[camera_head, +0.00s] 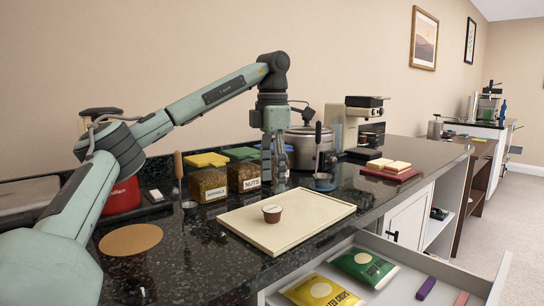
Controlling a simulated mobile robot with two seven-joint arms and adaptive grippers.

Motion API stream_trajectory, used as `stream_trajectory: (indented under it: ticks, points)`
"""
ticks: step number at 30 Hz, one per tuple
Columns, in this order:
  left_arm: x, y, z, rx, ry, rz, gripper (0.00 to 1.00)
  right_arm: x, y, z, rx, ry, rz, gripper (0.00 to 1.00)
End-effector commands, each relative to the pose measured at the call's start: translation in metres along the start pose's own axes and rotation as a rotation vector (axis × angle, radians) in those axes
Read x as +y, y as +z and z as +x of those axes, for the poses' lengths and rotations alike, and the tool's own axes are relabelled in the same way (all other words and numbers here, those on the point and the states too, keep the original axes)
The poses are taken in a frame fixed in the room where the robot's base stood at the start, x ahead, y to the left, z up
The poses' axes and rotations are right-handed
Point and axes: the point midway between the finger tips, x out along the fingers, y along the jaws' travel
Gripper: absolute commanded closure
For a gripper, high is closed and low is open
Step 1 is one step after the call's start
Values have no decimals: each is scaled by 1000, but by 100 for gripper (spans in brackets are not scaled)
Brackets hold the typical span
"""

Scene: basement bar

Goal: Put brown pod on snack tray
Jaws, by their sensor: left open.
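The brown pod (272,214), a small cup with a pale top, stands upright on the flat cream tray (310,222) near the tray's middle. My left gripper (274,178) points down above the counter, behind the cream tray and beside the nuts box. It is open, and no object shows between its fingers. It is apart from the pod. A smaller dark red tray (388,174) holding pale bread-like pieces lies farther right. Which tray is the snack tray is not marked. My right gripper is out of view.
Labelled boxes of kernels (208,185) and nuts (244,177) stand behind the cream tray. A steel pot (308,148) is near my left gripper. A round brown mat (131,239) lies left. An open drawer (405,282) with snack packets juts out in front.

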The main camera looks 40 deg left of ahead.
Motion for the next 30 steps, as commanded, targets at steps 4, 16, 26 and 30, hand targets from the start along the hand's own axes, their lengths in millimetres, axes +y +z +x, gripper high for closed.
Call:
stream_trajectory:
  ticks: [4,16,26,30]
  points:
    - [0,0,-22,-3,4,-1,40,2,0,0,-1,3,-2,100]
    - [0,-1,-44,1,1,-1,40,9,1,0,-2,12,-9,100]
    - [0,-1,-44,0,1,-1,40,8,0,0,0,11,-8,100]
    - [0,-1,-44,0,1,-1,40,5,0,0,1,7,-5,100]
